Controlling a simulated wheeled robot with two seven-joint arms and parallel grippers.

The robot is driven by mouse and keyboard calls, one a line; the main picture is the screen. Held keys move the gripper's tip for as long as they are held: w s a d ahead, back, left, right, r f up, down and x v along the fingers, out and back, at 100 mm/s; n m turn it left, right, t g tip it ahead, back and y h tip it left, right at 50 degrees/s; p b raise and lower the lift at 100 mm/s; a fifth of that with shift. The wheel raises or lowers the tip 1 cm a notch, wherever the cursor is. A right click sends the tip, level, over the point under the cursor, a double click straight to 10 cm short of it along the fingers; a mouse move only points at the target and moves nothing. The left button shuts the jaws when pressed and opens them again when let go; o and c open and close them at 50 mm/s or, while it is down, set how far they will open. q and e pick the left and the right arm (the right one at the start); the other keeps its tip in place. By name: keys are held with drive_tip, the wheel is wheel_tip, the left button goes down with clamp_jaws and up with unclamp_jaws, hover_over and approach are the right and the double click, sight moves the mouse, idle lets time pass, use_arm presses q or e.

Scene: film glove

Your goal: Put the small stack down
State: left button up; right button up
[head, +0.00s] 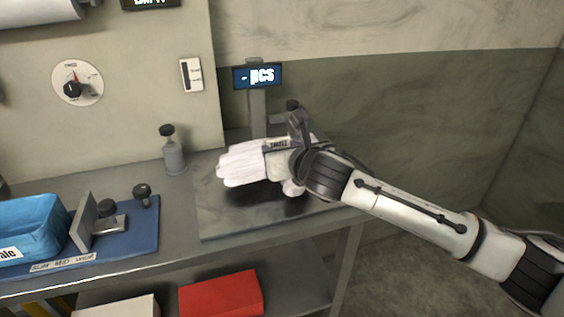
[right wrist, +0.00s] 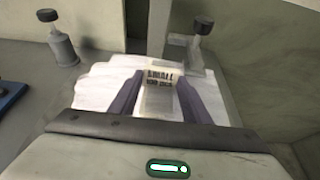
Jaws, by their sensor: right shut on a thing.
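The small stack (head: 240,165) is a pile of white gloves with a paper band. In the right wrist view the stack (right wrist: 95,88) lies between the two dark fingers, and its band (right wrist: 160,78) reads "SMALL". My right gripper (head: 283,150) is shut on the stack at its banded part, over the grey metal plate (head: 225,222). A dark shadow shows on the plate below; I cannot tell for sure whether the stack touches the plate. My left gripper is not in view.
A display (head: 257,76) on a post stands behind the plate. A blue bin (head: 30,225) and a blue fixture board (head: 140,238) are at the left. A red box (head: 221,295) sits on the lower shelf.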

wheel_tip(320, 180, down, 4)
drive_tip(key=shift+r, duration=0.2)
drive_tip(key=o, duration=1.1)
drive_tip(key=shift+f, duration=0.1)
drive_tip(key=shift+c, duration=0.2)
drive_tip(key=shift+s+r, duration=0.15)
drive_tip(key=shift+r, duration=0.05)
drive_tip(key=v, duration=1.1)
drive_tip(key=shift+s+d+r, duration=0.2)
drive_tip(key=shift+s, duration=0.1)
